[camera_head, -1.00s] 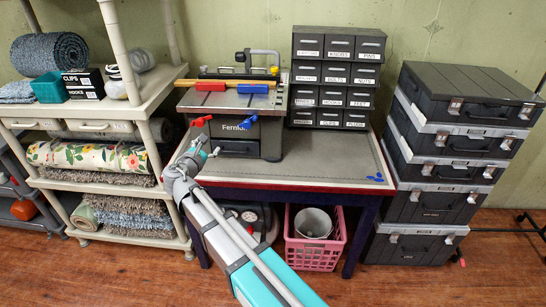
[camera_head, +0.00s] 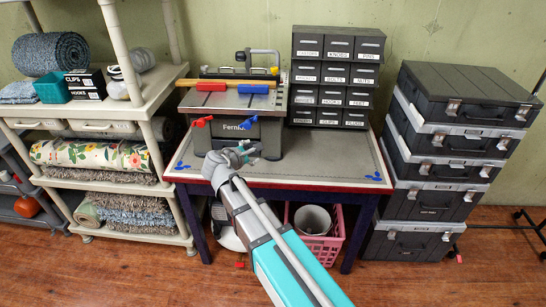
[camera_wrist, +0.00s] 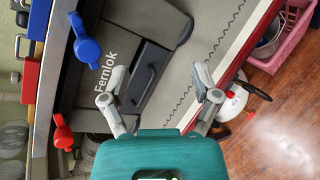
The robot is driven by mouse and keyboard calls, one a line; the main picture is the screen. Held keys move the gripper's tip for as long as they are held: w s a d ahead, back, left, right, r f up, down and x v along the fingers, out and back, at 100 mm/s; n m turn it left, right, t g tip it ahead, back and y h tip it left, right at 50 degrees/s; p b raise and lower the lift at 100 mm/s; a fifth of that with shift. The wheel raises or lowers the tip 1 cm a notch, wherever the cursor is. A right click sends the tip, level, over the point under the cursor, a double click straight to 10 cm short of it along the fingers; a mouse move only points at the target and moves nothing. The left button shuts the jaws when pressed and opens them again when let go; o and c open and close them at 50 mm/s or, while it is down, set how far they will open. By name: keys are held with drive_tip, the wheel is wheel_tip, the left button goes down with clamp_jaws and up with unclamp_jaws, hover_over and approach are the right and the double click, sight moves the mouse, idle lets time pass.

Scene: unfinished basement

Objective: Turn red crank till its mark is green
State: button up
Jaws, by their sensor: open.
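The red crank (camera_head: 202,121) sticks out at the front left of the grey Fernlok machine (camera_head: 270,137) on the workbench. In the wrist view the red crank (camera_wrist: 63,132) is at the left, apart from my gripper (camera_wrist: 160,82). A blue crank (camera_head: 248,122) is on the right of the front; it also shows at the upper left of the wrist view (camera_wrist: 86,46). I cannot make out a green mark. My gripper (camera_head: 247,153) is open and empty, in front of the machine, right of and below the red crank.
A dark drawer with a handle (camera_wrist: 147,72) lies ahead of my fingers. Red and blue blocks (camera_head: 211,87) sit on the machine's top. A drawer cabinet (camera_head: 337,75) stands behind right, stacked cases (camera_head: 440,180) further right, a shelf (camera_head: 165,92) left. The bench's right front is clear.

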drive_tip(key=s+d+f+m+g+p, duration=0.1)
drive_tip(key=s+d+m+g, duration=0.1)
drive_tip(key=d+m, duration=0.2)
drive_tip(key=shift+d+f+g+p, duration=0.15)
drive_tip(key=shift+d+g+p, duration=0.25)
drive_tip(key=shift+d, duration=1.3)
drive_tip(key=shift+a, duration=0.1)
drive_tip(key=n+t+y+b, duration=0.4)
drive_tip(key=n+t+b, duration=0.2)
drive_tip(key=n+t, duration=0.3)
approach(200, 125)
drive_tip(key=s, duration=0.2)
drive_tip(key=shift+s+a, duration=0.25)
drive_tip(key=shift+a, duration=0.05)
drive_tip(key=w, duration=0.4)
drive_tip(key=w+d, duration=0.1)
drive_tip(key=w, duration=0.4)
drive_tip(key=w+d, duration=0.1)
drive_tip(key=w, duration=0.3)
drive_tip(key=shift+w, duration=0.35)
